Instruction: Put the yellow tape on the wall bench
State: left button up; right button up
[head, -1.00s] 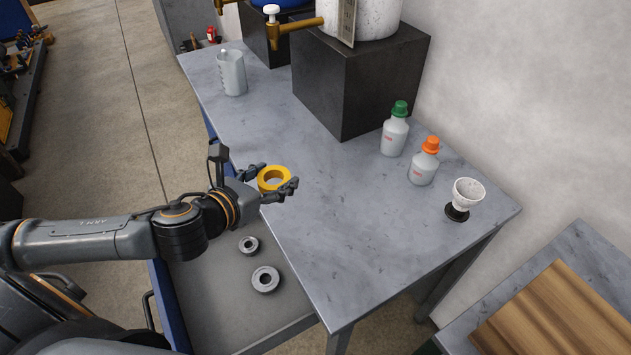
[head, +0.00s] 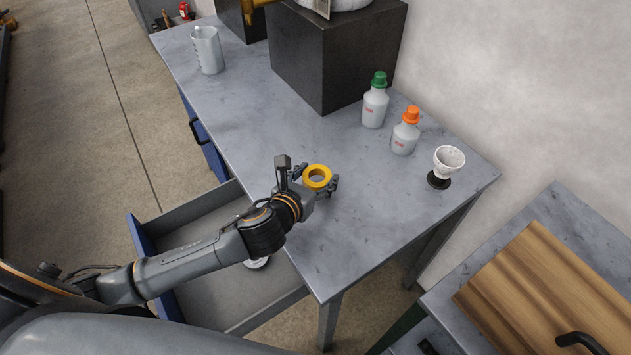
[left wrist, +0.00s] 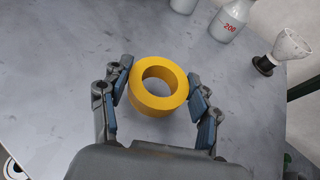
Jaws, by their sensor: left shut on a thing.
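The yellow tape (head: 317,177) is a thick ring between the fingers of my left gripper (head: 316,180), over the grey bench (head: 250,110) against the wall. In the left wrist view the tape (left wrist: 159,86) has a finger pressed on each side, so the left gripper (left wrist: 158,92) is shut on it. I cannot tell whether the tape touches the bench top. My right gripper is not in view.
A green-capped bottle (head: 375,103), an orange-capped bottle (head: 405,135) and a white cup on a black base (head: 448,160) stand toward the wall. A black block (head: 335,60) and a grey jug (head: 207,50) are farther back. An open drawer (head: 190,228) juts out below the bench.

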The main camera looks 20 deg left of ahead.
pick_arm(q)
notch_tip(320, 180, down, 2)
jog(key=shift+f, duration=0.1)
jog(key=o, duration=1.1)
jog(key=v, duration=1.2)
jog(key=shift+a+b, duration=0.1)
jog(key=shift+b, duration=0.25)
